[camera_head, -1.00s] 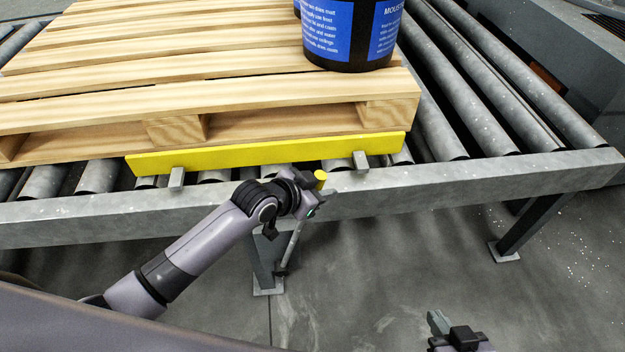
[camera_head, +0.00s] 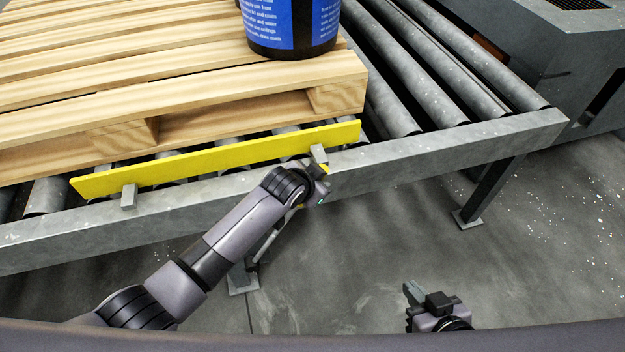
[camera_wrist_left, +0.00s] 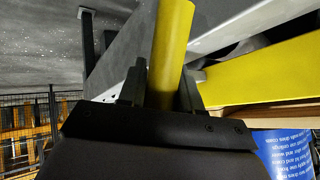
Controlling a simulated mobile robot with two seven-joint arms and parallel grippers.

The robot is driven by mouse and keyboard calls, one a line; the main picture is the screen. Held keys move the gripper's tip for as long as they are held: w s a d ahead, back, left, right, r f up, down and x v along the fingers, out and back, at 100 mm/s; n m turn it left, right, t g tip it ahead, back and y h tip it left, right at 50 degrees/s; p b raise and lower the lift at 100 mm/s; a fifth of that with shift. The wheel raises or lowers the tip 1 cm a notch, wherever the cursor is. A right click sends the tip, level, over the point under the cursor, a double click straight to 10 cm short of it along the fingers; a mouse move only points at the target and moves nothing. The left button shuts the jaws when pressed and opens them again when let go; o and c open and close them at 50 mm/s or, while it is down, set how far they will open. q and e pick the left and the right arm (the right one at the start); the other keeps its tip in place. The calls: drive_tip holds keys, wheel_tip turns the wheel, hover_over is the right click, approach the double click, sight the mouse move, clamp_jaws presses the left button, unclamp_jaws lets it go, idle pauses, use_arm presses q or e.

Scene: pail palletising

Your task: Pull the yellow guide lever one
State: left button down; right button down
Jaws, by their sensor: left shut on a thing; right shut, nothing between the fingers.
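In the left wrist view, the yellow lever (camera_wrist_left: 172,45) stands between the fingers of my left gripper (camera_wrist_left: 160,90), which is shut on it. In the head view my left gripper (camera_head: 318,180) is at the conveyor's front rail, and only a bit of the lever's yellow end (camera_head: 325,169) shows past it. The yellow guide plate (camera_head: 215,160) runs along the pallet's front side, with a visible gap between them at its left part. My right gripper (camera_head: 415,293) is shut and empty, low over the floor at the bottom.
A wooden pallet (camera_head: 190,117) lies on the roller conveyor (camera_head: 440,160), with a black pail with a blue label (camera_head: 290,25) on it. A grey machine (camera_head: 560,60) stands at the back right. The floor right of the conveyor is clear.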

use_arm(q)
drive_tip(key=shift+s+d, duration=0.1)
drive_tip(key=shift+d, duration=0.3)
use_arm(e)
drive_tip(key=shift+f, duration=0.15)
use_arm(q)
drive_tip(key=c, duration=0.9)
unclamp_jaws()
drive_tip(key=shift+d+f, duration=0.1)
drive_tip(key=shift+o, duration=0.2)
use_arm(e)
drive_tip(key=shift+d+f, duration=0.1)
use_arm(q)
drive_tip(key=shift+a, duration=0.2)
drive_tip(key=shift+s+a+r+p, duration=0.2)
drive_tip(key=shift+s+r+p, duration=0.15)
drive_tip(key=shift+r, duration=0.15)
drive_tip(key=p+v, duration=0.2)
drive_tip(key=v, duration=0.3)
drive_tip(key=shift+s+r, duration=0.2)
drive_tip(key=shift+s, duration=0.05)
use_arm(e)
drive_tip(key=shift+s+d+r, duration=0.15)
drive_tip(key=shift+d+r, duration=0.2)
drive_tip(key=shift+r, duration=0.45)
use_arm(q)
drive_tip(key=shift+s+a, duration=0.1)
